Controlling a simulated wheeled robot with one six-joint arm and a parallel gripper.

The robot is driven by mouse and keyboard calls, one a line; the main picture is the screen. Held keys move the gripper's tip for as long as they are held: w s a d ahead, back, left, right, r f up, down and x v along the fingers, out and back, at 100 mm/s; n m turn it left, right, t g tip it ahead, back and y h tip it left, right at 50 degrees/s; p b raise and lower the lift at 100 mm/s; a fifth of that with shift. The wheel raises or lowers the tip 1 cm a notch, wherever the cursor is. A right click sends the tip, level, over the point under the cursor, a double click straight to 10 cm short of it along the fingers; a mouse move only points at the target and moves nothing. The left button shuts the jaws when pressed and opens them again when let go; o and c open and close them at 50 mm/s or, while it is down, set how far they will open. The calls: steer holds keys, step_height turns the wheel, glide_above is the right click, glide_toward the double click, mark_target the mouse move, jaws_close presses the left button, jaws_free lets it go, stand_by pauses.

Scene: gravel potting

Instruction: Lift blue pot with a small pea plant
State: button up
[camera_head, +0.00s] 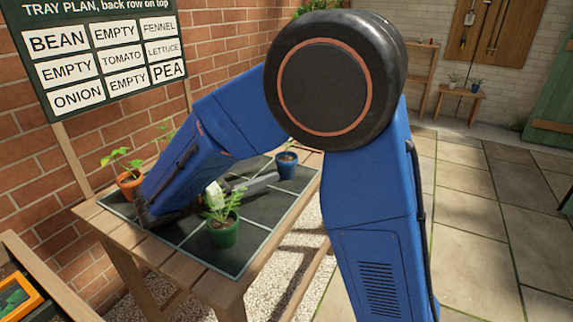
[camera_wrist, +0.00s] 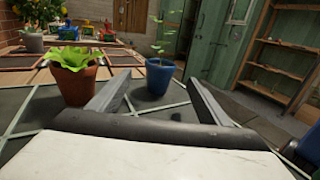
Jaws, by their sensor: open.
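The blue pot (camera_head: 286,168) stands upright at the right end of the dark gridded tray (camera_head: 204,250) in the head view. A thin plant with small leaves grows in it. In the wrist view the blue pot (camera_wrist: 158,80) is straight ahead, framed by the fingers, with its plant (camera_wrist: 160,48) rising above it. My gripper (camera_wrist: 157,88) is open and empty, its two grey fingers spread either side of the pot's line. In the head view the gripper (camera_head: 262,182) is low over the tray, left of the pot. Whether the fingertips reach the pot is unclear.
A terracotta pot with bright green leaves (camera_wrist: 76,84) stands close outside the left finger. A green pot with a ferny plant (camera_head: 222,233) and an orange pot (camera_head: 130,184) stand on the tray. A plan board (camera_head: 112,60) hangs behind; its bottom right cell reads PEA.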

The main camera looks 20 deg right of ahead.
mark_target(286, 156)
steer(key=x, duration=1.2)
steer(key=shift+w+d, duration=0.1)
steer(key=shift+d, duration=0.3)
steer(key=c, duration=1.2)
